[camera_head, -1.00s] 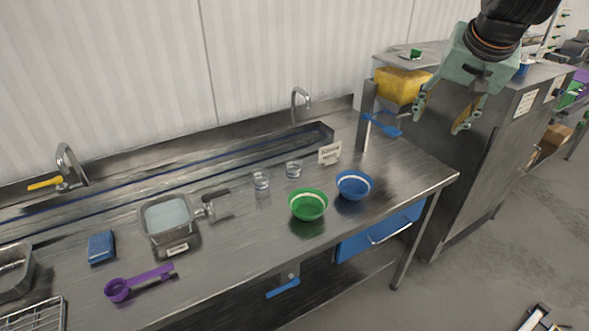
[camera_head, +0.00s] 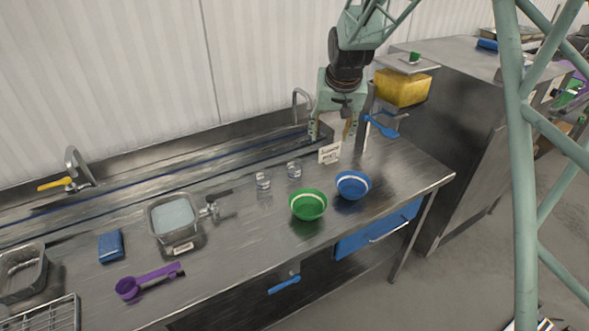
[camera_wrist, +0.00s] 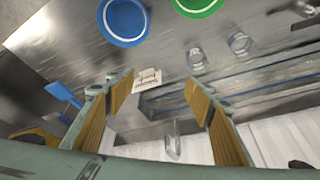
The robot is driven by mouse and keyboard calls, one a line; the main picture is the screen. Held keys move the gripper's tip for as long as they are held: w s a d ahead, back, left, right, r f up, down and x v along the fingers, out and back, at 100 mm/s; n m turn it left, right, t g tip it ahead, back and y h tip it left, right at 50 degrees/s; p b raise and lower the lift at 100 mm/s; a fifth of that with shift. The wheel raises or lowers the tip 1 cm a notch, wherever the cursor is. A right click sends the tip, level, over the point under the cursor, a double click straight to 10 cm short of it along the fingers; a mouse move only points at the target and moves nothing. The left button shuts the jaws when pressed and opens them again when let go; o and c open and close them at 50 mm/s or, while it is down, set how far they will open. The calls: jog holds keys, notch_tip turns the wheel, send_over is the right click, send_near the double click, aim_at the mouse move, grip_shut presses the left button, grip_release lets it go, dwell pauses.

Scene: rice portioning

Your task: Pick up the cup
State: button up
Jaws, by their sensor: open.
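Two small clear cups stand upright on the steel counter (camera_head: 240,235) in the head view, a left cup (camera_head: 263,181) and a right cup (camera_head: 294,170). They also show in the wrist view, one cup (camera_wrist: 198,59) nearer the middle and another cup (camera_wrist: 239,43) to its right. My gripper (camera_head: 331,131) is open and empty, pointing down, above the back of the counter, to the right of and higher than both cups. In the wrist view the fingers (camera_wrist: 160,92) are spread apart with a small sign (camera_wrist: 148,80) seen between them.
A green bowl (camera_head: 308,205) and a blue bowl (camera_head: 353,185) stand in front of and right of the cups. A faucet (camera_head: 300,100) rises behind. A metal container (camera_head: 172,216), a purple scoop (camera_head: 148,281) and a blue sponge (camera_head: 111,246) lie left. A yellow container (camera_head: 402,88) is at right.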

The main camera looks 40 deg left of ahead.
jog(key=s+a+f+n+p, duration=0.1)
jog(key=s+a+f, duration=0.4)
jog(key=a, duration=0.4)
jog(key=shift+a+f+n+p, duration=0.3)
jog(key=shift+a+f+n, duration=0.05)
jog(key=shift+a+n, duration=0.05)
send_near(294, 164)
jog(key=shift+s+d+f+g, duration=0.15)
jog(key=shift+f+g, duration=0.15)
jog(key=shift+f, duration=0.8)
jog(key=shift+f, duration=0.15)
jog(key=shift+x, duration=2.45)
jog(key=shift+c, duration=0.9)
jog(key=c, duration=0.7)
